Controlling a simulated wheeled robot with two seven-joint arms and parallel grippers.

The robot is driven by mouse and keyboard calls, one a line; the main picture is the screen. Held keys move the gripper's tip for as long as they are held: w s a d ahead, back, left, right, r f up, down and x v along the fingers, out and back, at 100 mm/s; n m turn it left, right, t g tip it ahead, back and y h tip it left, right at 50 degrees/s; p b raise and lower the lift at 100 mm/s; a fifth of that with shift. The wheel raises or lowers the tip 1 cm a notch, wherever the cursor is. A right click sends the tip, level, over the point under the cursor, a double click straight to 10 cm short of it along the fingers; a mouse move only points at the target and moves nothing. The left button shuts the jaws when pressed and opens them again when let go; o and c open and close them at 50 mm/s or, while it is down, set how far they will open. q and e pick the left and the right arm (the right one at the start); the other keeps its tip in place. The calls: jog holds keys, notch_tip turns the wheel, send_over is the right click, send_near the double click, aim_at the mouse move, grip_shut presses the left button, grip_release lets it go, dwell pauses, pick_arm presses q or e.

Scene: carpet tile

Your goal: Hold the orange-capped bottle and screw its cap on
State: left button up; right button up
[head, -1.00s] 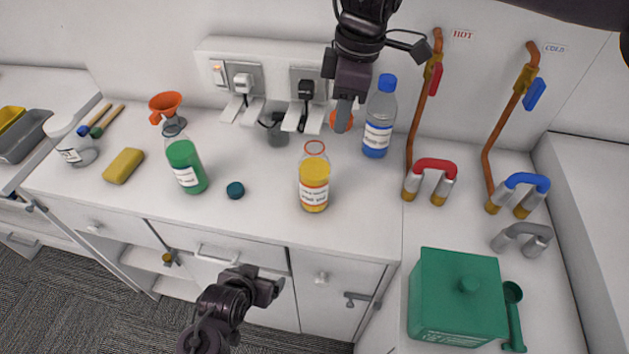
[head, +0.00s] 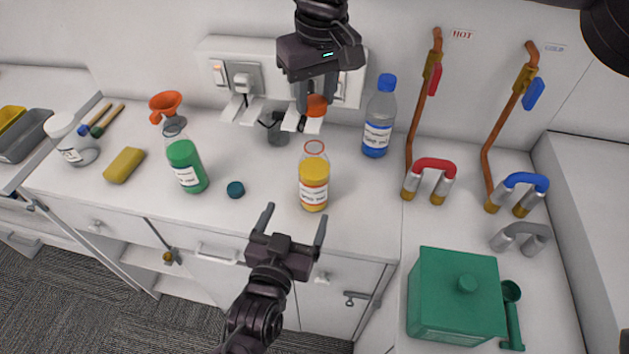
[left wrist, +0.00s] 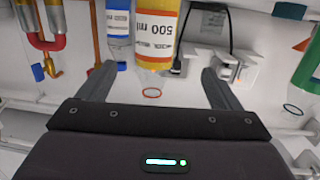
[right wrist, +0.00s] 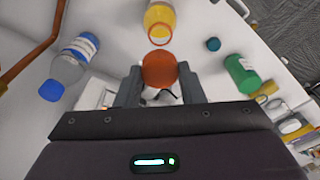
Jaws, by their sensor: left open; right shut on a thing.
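The bottle (head: 314,186) with yellow-orange contents stands upright on the white counter, its orange-rimmed neck open. It also shows in the left wrist view (left wrist: 156,42) and the right wrist view (right wrist: 159,18). The orange cap (head: 317,104) is off the bottle, between the fingers of my right gripper (head: 315,108), which is shut on it behind the bottle in the head view. The cap fills the jaws in the right wrist view (right wrist: 159,70). My left gripper (head: 295,217) is open and empty, in front of the bottle, with the bottle between its fingers' directions in its wrist view.
A blue-capped bottle (head: 379,125) stands behind right. A green bottle (head: 185,168) and a dark teal cap (head: 235,189) are to the left. Sockets with plugs (head: 242,83) are behind. Pipes and handles stand right, by a green box (head: 455,300).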

pick_arm(q)
jog(key=shift+s+d+r+t, duration=0.25)
jog(key=shift+d+r+t, duration=0.15)
jog(key=shift+r+t, duration=0.3)
pick_arm(e)
jog(key=shift+a, duration=0.1)
pick_arm(q)
jog(key=shift+w, duration=0.1)
jog(key=x, duration=1.2)
jog(key=c, duration=1.5)
pick_arm(e)
send_over(313, 138)
jog(key=shift+s+f, duration=0.2)
jog(key=shift+f, duration=2.25)
jog(key=shift+f, duration=0.85)
